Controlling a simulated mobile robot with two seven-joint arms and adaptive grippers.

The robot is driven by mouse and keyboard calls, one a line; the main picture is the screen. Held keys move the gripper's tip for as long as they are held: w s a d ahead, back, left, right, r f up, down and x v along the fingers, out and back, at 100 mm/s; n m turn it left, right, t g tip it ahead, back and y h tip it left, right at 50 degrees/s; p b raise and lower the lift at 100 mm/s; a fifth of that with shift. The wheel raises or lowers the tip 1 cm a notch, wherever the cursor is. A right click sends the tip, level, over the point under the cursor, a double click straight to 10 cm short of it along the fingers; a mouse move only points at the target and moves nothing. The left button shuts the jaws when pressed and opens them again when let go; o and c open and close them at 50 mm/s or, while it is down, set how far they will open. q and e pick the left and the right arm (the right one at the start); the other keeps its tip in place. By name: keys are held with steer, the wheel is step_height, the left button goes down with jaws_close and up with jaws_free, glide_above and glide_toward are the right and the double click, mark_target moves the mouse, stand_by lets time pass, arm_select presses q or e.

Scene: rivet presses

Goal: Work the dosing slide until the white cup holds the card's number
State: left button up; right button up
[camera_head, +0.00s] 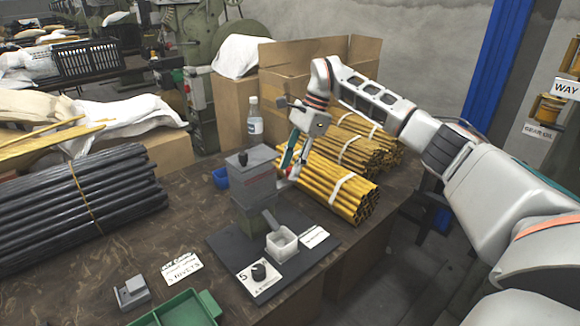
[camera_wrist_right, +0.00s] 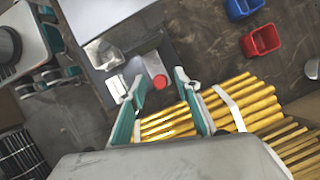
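The grey dosing unit (camera_head: 255,192) stands on a dark base plate (camera_head: 228,245) on the table. Its chute slopes towards the square white cup (camera_head: 281,243); the cup's contents are too small to tell. The white cup also shows in the right wrist view (camera_wrist_right: 102,54). The kit card (camera_head: 182,268) lies left of the base and appears to read 5 rivets. My right gripper (camera_head: 290,172) is at the unit's right side. In the right wrist view its fingers (camera_wrist_right: 160,88) are apart, with a round red knob (camera_wrist_right: 158,80) between them in the picture; contact cannot be told. My left gripper is not in view.
Yellow rod bundles (camera_head: 335,180) lie close right of the unit, black rods (camera_head: 80,205) at left. A green tray (camera_head: 208,303), grey block (camera_head: 131,291) and bottle (camera_head: 255,125) also stand on the table.

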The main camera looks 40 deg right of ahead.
mark_target(281, 184)
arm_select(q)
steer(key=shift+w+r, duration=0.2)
